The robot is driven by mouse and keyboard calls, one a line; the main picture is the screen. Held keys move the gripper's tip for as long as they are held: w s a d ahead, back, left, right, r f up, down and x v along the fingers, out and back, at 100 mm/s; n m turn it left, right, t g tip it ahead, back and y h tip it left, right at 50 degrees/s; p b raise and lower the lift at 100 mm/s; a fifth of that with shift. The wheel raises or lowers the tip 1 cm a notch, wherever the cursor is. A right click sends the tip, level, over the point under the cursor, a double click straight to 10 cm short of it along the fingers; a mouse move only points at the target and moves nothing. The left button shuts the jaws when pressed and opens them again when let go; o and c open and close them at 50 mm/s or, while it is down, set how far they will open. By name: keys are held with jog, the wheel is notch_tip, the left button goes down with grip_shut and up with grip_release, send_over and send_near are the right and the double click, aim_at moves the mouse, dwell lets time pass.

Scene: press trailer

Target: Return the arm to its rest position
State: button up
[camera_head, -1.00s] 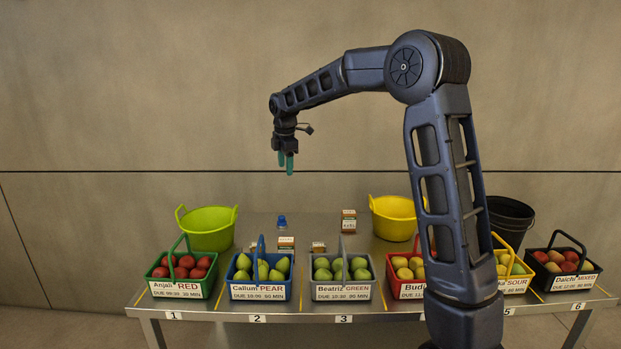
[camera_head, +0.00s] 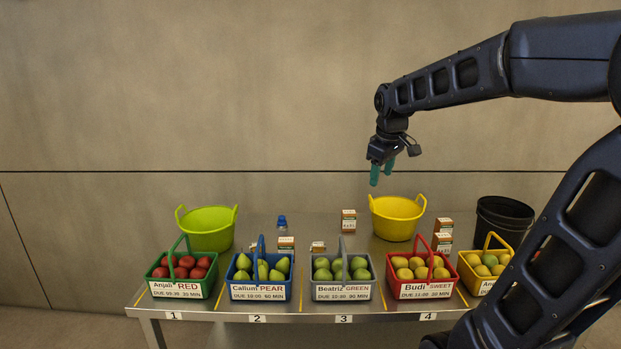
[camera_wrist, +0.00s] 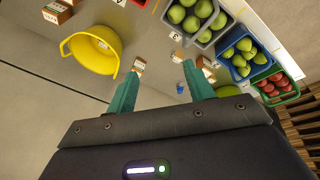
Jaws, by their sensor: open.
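My gripper (camera_head: 381,174) hangs above the back of the table, over the left side of the yellow tub, with its teal fingers pointing down. It is open and empty, well clear of everything below. In the wrist view its two teal fingers (camera_wrist: 164,95) stand apart with nothing between them. My arm reaches in from the right and crosses the right part of the head view, hiding the table's right end.
The steel table (camera_head: 330,228) carries a row of labelled fruit baskets, including the red basket (camera_head: 420,275). Behind them stand a green tub (camera_head: 208,230), the yellow tub (camera_head: 397,218), a black bucket (camera_head: 500,222), a blue-capped bottle (camera_head: 282,226) and several small boxes.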

jog(key=s+d+f+m, duration=0.3)
jog(key=s+d+m, duration=0.1)
jog(key=s, duration=0.3)
jog(key=s+d+f+m+t, duration=0.1)
jog(key=s+d+f+m, duration=0.3)
jog(key=s, duration=0.4)
jog(key=shift+s+d+m, duration=0.25)
jog(key=shift+d+m, duration=0.05)
jog(key=shift+m, duration=0.2)
jog(key=shift+f, duration=0.1)
dwell(2.8)
jog(key=o, duration=1.1)
jog(key=shift+c, duration=0.2)
jog(key=w+a+f+n+t+h, duration=0.1)
jog(key=w+a+n, duration=0.25)
jog(key=a, duration=0.45)
jog(key=w+a+f+n+t, duration=0.1)
jog(key=w+a+f+n, duration=0.15)
jog(key=a+n, duration=0.4)
jog(key=w+a+f+n+t+h, duration=0.1)
jog(key=w+a+n, duration=0.25)
jog(key=a, duration=0.55)
jog(key=s+a+f+n+t+y, duration=0.1)
jog(key=s+a+n, duration=0.1)
jog(key=a, duration=0.4)
jog(key=s+a+f+n+y, duration=0.1)
jog(key=a+n, duration=0.2)
jog(key=a, duration=0.4)
jog(key=x, duration=1)
